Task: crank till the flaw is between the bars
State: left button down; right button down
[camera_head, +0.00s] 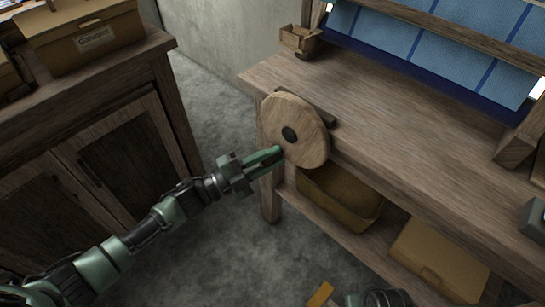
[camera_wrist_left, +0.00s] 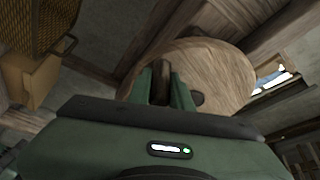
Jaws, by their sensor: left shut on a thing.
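A round wooden crank disc (camera_head: 308,128) with a dark hub is mounted at the front left end of the wooden loom bench (camera_head: 385,105). My left gripper (camera_head: 277,155) reaches the disc's lower left side. In the left wrist view, the left gripper (camera_wrist_left: 165,88) is shut on a brown crank handle (camera_wrist_left: 162,75) in front of the disc (camera_wrist_left: 215,70). Blue cloth (camera_head: 440,48) with darker blue lines hangs at the upper right. A wooden bar (camera_head: 470,30) crosses in front of it. I cannot make out a flaw in the visible cloth.
Below the bench are an open brown bin (camera_head: 340,195) and a closed box (camera_head: 438,260) on a low shelf. A small wooden box (camera_head: 299,40) sits at the bench's back left corner. A cabinet (camera_head: 110,130) stands to the left, with grey floor between.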

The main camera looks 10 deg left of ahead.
pick_arm(q)
jog(key=c, duration=1.3)
grip_release()
jog(key=shift+a, duration=0.1)
jog(key=v, duration=0.7)
jog(key=shift+s+a, duration=0.2)
jog(key=shift+a, duration=0.1)
jog(key=shift+f, duration=0.1)
